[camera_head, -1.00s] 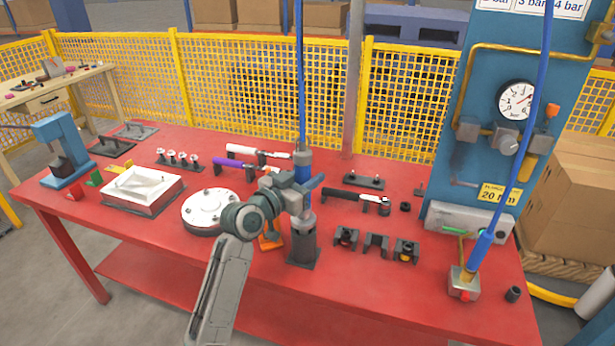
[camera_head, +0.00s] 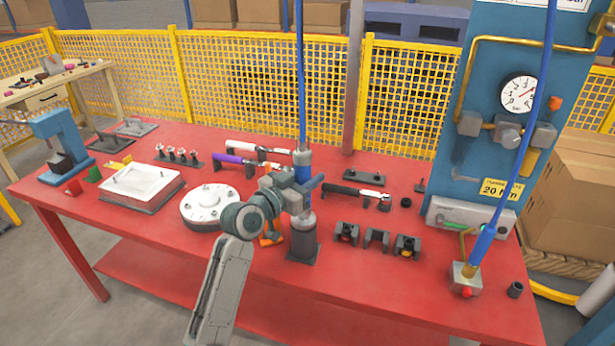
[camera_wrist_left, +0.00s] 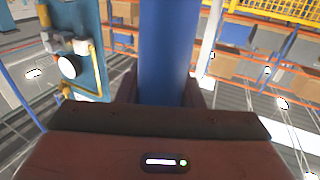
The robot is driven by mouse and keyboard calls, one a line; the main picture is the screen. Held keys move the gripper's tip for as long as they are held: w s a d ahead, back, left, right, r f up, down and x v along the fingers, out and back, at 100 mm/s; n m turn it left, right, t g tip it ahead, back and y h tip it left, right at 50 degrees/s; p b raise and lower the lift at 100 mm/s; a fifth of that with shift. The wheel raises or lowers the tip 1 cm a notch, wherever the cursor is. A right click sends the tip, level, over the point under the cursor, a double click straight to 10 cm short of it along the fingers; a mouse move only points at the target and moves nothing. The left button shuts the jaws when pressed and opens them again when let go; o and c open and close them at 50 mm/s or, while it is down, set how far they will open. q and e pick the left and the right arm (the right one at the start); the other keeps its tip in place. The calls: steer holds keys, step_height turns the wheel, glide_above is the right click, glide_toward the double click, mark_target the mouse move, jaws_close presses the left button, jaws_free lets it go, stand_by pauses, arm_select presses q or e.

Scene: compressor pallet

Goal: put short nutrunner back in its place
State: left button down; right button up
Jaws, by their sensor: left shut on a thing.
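The short nutrunner (camera_head: 303,174) is an upright tool with a blue body and a silver lower part, and a blue hose rises from its top. My left gripper (camera_head: 302,192) is shut around its body. The nutrunner stands directly over a dark grey upright holder (camera_head: 303,243) on the red table. Its silver lower end meets the holder's top; I cannot tell how deep it sits. In the left wrist view the blue body (camera_wrist_left: 165,50) fills the upper middle, between the jaws. My right gripper is not in view.
A round white flange (camera_head: 207,208) and a white tray-like part (camera_head: 141,184) lie left of my arm. Dark socket blocks (camera_head: 377,240) stand right of the holder. A torque wrench (camera_head: 355,192) lies behind them. A second blue hose (camera_head: 510,165) hangs at the right.

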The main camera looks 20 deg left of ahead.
arm_select(q)
steer(key=shift+f, duration=0.25)
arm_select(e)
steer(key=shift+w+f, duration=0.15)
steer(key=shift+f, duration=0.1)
arm_select(q)
steer(key=c, duration=0.9)
jaws_free()
steer(key=shift+s+f, duration=0.1)
steer(key=shift+f, duration=0.1)
steer(key=b+v, duration=0.2)
steer(key=v, duration=0.8)
steer(key=shift+s+r+b, duration=0.2)
steer(key=shift+s+b, duration=0.1)
steer(key=shift+s, duration=0.05)
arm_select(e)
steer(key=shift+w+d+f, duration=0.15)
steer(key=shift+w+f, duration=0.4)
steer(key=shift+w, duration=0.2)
arm_select(q)
steer(key=shift+a, duration=0.15)
